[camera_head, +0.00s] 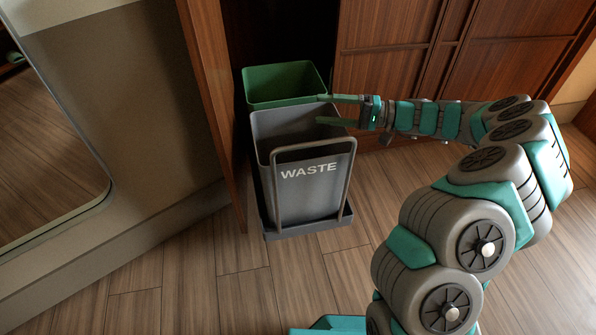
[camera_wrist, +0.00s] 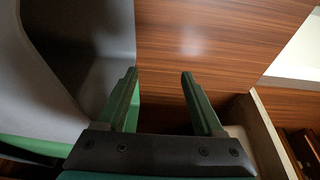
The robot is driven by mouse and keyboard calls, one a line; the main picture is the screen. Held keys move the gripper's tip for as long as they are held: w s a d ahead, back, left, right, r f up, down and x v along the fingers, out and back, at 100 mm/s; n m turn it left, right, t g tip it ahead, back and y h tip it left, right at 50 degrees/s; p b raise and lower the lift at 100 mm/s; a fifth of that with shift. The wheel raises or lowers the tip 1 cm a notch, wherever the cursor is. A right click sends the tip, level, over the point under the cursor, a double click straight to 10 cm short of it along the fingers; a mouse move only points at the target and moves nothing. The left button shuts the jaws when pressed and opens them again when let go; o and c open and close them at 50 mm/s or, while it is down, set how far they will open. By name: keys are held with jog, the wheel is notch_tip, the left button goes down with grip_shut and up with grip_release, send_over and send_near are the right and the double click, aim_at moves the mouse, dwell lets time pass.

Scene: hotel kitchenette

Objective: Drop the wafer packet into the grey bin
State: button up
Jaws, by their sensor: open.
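The grey bin (camera_head: 310,190), marked WASTE, stands upright in a pull-out frame at the open cabinet. My gripper (camera_head: 318,109) reaches in from the right, with its fingertips over the grey bin's right rear rim. In the wrist view my gripper (camera_wrist: 158,73) has its two green fingers spread apart with nothing between them. A grey wall, apparently of the bin, fills the left of that view. I see no wafer packet in either view. The bottom of the grey bin is hidden from the head view.
A green bin (camera_head: 285,82) stands directly behind the grey one. A wooden cabinet door (camera_head: 212,100) stands open on the left, and closed wooden fronts (camera_head: 390,50) lie to the right. The wood floor (camera_head: 200,280) in front is clear.

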jog(key=d, duration=0.6)
jog(key=shift+s, duration=0.2)
jog(key=shift+r, duration=0.1)
